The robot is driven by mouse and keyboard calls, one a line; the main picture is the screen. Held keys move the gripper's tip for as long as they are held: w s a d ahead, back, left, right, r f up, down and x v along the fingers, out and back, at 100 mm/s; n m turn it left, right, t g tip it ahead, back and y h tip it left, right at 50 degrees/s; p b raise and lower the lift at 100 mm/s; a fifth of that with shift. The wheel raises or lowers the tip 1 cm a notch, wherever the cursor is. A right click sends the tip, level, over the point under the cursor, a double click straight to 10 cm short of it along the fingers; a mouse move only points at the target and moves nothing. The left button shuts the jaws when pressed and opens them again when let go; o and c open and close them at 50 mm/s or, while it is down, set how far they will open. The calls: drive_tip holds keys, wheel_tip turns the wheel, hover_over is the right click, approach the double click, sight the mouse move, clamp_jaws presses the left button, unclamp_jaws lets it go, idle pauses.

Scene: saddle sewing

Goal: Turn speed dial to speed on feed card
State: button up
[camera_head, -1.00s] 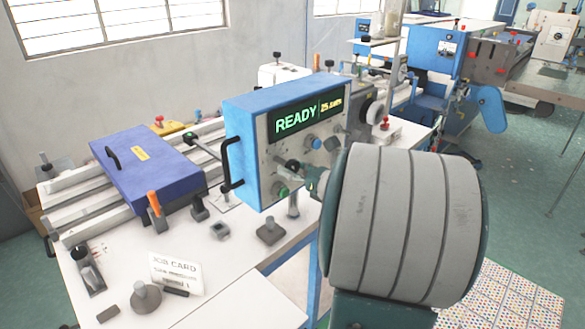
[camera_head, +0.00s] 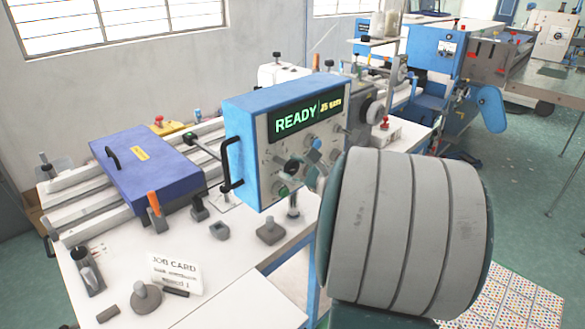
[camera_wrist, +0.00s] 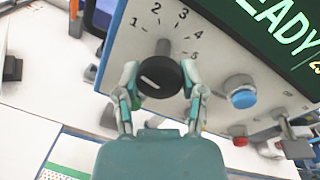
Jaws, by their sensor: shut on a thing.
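The speed dial is a round black knob (camera_wrist: 160,76) on the front of the blue-edged control box. In the wrist view the numbers 1 to 5 arc above and right of it. A short white mark shows on its face, slanting to the left; which number it points at I cannot tell. My gripper (camera_wrist: 163,82) has its two fingers closed on opposite sides of the knob. In the head view the dial (camera_head: 291,167) shows, but my arm hides most of the gripper. The job card (camera_head: 175,273) stands on the bench; its last line is blurred and seems to read speed 1.
The control box's screen (camera_head: 305,116) reads READY in green, with blurred yellow text beside it. A blue knob (camera_wrist: 241,92) sits right of the dial, with a red button (camera_wrist: 240,141) below. A black handle (camera_head: 230,163) juts from the box's left side.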

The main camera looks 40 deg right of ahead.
drive_tip(key=shift+n, duration=0.4)
drive_tip(key=o, duration=1.2)
drive_tip(key=shift+w, duration=0.1)
drive_tip(key=shift+c, duration=0.2)
drive_tip(key=s, duration=1.2)
drive_tip(key=shift+d+r, duration=0.3)
drive_tip(key=shift+d, duration=0.05)
